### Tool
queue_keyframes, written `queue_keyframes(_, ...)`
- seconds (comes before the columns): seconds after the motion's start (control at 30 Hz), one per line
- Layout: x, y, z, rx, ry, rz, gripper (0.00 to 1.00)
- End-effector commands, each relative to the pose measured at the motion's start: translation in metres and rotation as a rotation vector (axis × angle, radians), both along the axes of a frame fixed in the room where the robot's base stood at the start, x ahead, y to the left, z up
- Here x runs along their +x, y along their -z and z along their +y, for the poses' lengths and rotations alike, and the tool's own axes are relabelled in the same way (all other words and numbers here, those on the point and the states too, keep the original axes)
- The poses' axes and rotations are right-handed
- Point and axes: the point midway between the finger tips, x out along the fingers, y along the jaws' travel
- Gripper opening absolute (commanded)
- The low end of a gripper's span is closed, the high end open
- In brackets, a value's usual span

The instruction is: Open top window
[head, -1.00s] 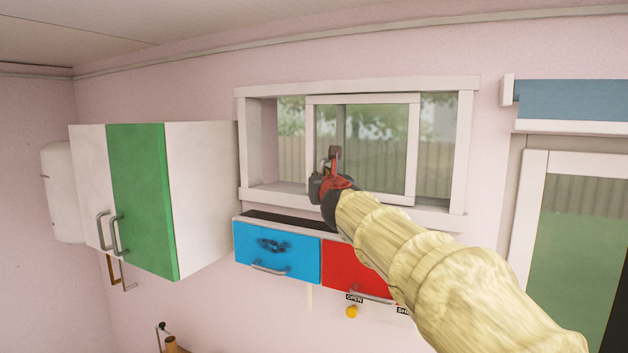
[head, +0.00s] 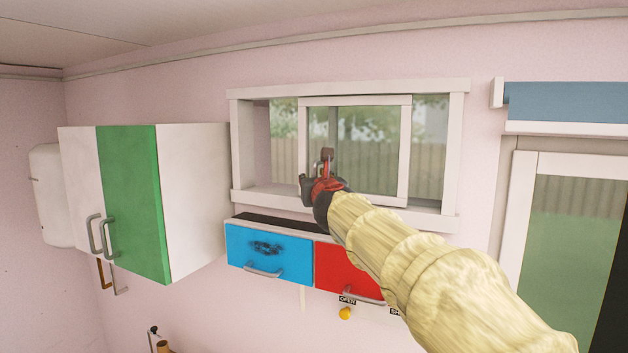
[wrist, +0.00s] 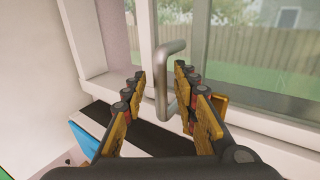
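The top window (head: 350,97) is a white-framed opening in the pink wall, with a sliding glazed sash (head: 404,150) near its middle. Clear gaps in the frame show on both sides of the sash. In the wrist view, a grey metal bar handle (wrist: 161,88) stands on the sash's white upright (wrist: 146,30). My gripper (head: 325,160) is in front of the sash's left edge. In the wrist view my gripper (wrist: 162,78) is open, with its fingers apart on either side of the handle. I cannot tell whether either finger touches it.
A blue drawer (head: 285,262) and a red drawer (head: 335,262) are just below the window. A cabinet with a green door (head: 135,200) juts out at the left. A blue roller (head: 570,101) and another window (head: 532,190) are at the right.

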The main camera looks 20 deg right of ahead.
Motion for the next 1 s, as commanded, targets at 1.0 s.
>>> queue_keyframes(1.0,-0.117,0.001,0.023,0.0,0.0,0.001,0.29)
